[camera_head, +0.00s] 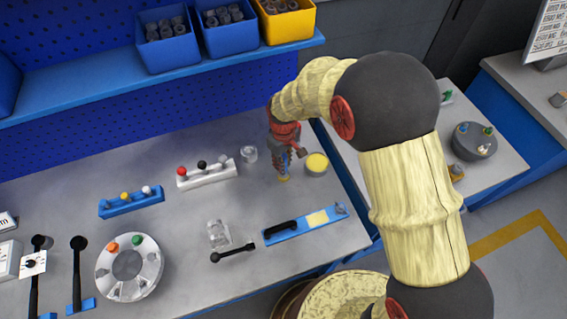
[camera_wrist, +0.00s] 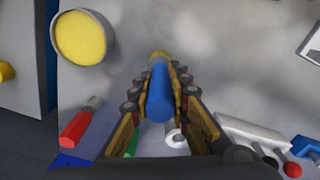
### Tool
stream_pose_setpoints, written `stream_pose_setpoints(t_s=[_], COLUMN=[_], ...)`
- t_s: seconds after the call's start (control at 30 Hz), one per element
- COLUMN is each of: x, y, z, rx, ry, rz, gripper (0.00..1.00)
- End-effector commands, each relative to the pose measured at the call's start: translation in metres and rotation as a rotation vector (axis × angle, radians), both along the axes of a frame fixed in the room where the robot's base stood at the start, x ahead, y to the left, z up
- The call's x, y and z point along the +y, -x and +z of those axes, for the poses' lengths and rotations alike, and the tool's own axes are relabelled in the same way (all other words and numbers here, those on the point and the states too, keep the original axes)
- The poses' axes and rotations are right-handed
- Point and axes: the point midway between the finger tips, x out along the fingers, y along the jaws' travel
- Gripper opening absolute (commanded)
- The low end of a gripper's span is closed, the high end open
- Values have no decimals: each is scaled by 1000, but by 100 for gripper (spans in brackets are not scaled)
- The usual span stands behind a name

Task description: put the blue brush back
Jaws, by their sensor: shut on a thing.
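My gripper (camera_head: 284,152) points down over the bench's right part, just left of a round yellow-topped pot (camera_head: 316,164). In the wrist view, my gripper (camera_wrist: 160,74) is shut around a blue cylinder (camera_wrist: 159,98), which looks like the blue brush's handle. It lies lengthwise between the two fingers, with a yellowish end beyond it. In the head view the fingers mostly hide the brush; a yellowish tip shows below them near the bench top. I cannot tell whether that tip touches the bench.
A white rack (camera_head: 207,174) with ball-topped pieces and a clear jar (camera_head: 249,154) stand left of my gripper. A blue tray (camera_head: 288,232) lies in front. A blue rack (camera_head: 131,202) and a round grey holder (camera_head: 128,266) are farther left. A shelf with bins is behind.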

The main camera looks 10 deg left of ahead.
Motion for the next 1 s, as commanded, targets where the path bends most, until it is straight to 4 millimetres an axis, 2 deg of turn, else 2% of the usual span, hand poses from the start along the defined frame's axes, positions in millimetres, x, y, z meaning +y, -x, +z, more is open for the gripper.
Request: stream_pose_setpoints(t_s=[0.27,0.3,0.6,0.87,1.0], x=[0,0,0,0,1], y=[0,0,0,0,-1], z=[-3,-2,-2,-1,8], rx=[-1,-1,-1,-1,-3], ry=[-1,-1,-1,-1,-2], rz=[0,0,0,0,0], gripper=[0,20,36,36,36])
